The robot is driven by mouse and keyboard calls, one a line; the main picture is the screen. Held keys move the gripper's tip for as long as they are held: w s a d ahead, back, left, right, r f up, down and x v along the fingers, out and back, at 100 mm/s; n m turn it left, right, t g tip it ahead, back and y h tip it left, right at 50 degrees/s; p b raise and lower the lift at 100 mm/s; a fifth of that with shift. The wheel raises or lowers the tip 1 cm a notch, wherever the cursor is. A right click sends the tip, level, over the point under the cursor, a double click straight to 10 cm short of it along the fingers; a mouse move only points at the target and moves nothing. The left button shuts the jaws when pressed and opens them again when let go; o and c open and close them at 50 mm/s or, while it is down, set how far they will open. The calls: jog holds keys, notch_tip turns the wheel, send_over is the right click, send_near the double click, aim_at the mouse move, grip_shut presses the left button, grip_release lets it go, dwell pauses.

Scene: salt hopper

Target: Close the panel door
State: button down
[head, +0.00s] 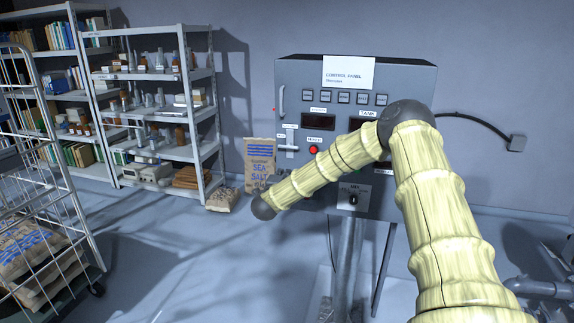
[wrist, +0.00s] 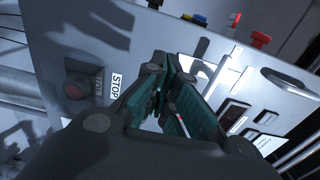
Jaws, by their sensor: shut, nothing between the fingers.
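The control panel (head: 300,75) is a grey box on a stand, with a white "CONTROL PANEL" label. Its front carries a handle (head: 282,100) at the left, a row of buttons, dark displays and a red button (head: 313,150). No clear gap shows along the door's edges in the head view, but my arm covers much of the right and lower front. In the wrist view, my gripper (wrist: 182,95) is shut and empty, with teal finger pads close in front of a grey panel face. A dark handle (wrist: 287,82) and a STOP label (wrist: 117,84) show there. Contact cannot be told.
Shelves (head: 150,75) with boxes and bottles stand at the left. A wire cart (head: 50,190) holds salt sacks. A salt sack (head: 260,160) leans on the wall left of the panel. The floor between cart and panel is clear. Pipes (head: 540,287) lie at lower right.

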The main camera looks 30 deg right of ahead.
aim_at(290, 164)
jog(key=p+x, duration=0.2)
jog(key=x, duration=0.4)
jog(key=shift+w+d, duration=0.1)
jog(key=shift+w, duration=0.1)
jog(key=shift+d, duration=0.1)
